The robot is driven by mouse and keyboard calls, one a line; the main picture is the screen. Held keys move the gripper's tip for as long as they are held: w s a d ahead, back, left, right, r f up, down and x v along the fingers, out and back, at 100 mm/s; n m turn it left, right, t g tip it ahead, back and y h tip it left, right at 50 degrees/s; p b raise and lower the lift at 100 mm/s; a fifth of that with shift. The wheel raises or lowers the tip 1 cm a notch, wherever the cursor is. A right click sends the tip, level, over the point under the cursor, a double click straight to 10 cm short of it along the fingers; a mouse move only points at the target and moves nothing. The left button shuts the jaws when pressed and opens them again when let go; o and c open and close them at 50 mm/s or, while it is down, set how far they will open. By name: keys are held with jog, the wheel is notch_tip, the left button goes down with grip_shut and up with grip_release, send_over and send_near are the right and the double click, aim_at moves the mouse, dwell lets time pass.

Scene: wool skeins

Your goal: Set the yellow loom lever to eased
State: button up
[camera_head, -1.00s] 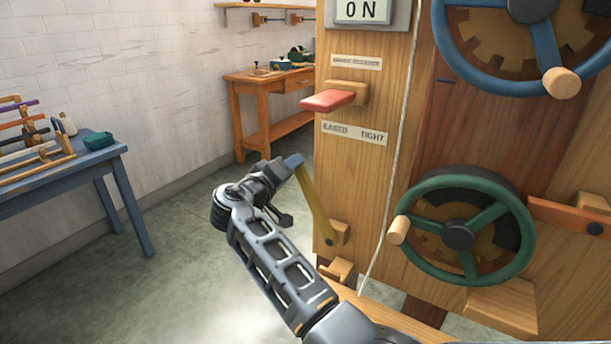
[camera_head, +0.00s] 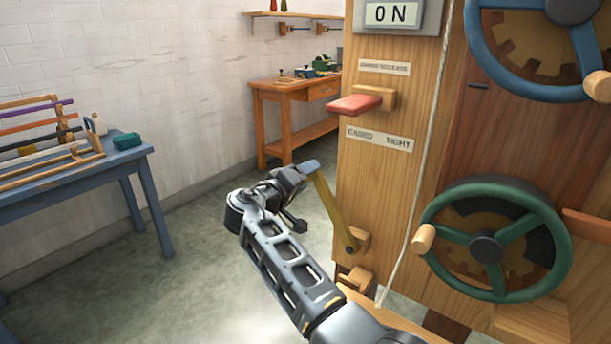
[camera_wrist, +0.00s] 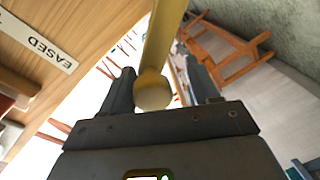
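The yellow lever (camera_head: 334,212) is pivoted on a small wooden block on the machine's front panel. It leans up and to the left, toward the side where the label plate (camera_head: 380,138) reads EASED; TIGHT is on the right. My gripper (camera_head: 308,168) is at the lever's upper end and hides its tip. In the wrist view, the lever's rounded knob (camera_wrist: 152,92) lies between the two fingers of my gripper (camera_wrist: 160,68). The fingers are apart, with a clear gap on the right side of the knob. I cannot tell whether the left finger touches it.
A red-handled lever (camera_head: 354,104) sticks out above the label. A green handwheel (camera_head: 487,246) and a blue handwheel (camera_head: 545,85) are to the right. A cord (camera_head: 424,150) hangs down the panel. A blue table (camera_head: 130,157) and an orange bench (camera_head: 275,87) stand left; floor between is clear.

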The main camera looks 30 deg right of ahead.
jog(key=shift+o, duration=0.2)
jog(key=shift+r, duration=0.1)
jog(key=v, duration=0.7)
jog(key=shift+a, duration=0.35)
jog(key=shift+s, duration=0.1)
